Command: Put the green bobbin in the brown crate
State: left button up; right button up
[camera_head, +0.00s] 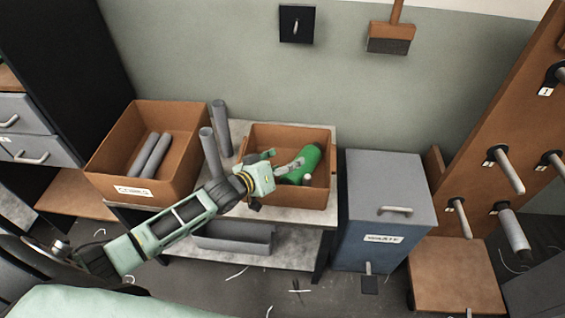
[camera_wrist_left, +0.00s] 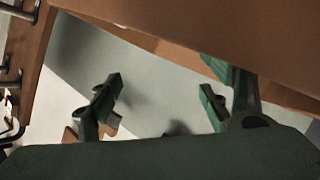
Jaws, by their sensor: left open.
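The green bobbin (camera_head: 305,162) is in the brown crate (camera_head: 290,133) on the table in the head view. It lies tilted, with a grey end toward the left. My left gripper (camera_head: 270,178) is over the left side of this crate, beside the bobbin. In the left wrist view the left gripper (camera_wrist_left: 160,100) has its fingers spread with nothing between them, and the bobbin does not show there. Whether a finger touches the bobbin or crate, I cannot tell. My right gripper is not in view.
A second brown crate (camera_head: 188,111), with a label and grey tubes in it, stands to the left. Two grey tubes (camera_head: 220,125) stand upright between the crates. A blue-grey waste bin (camera_head: 385,185) is right of the table. A peg board (camera_head: 480,130) rises at far right.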

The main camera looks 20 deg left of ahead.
pick_arm(q)
jog(key=r+v, duration=0.1)
jog(key=v, duration=1.1)
jog(key=shift+a+p, duration=0.15)
jog(key=shift+p, duration=0.3)
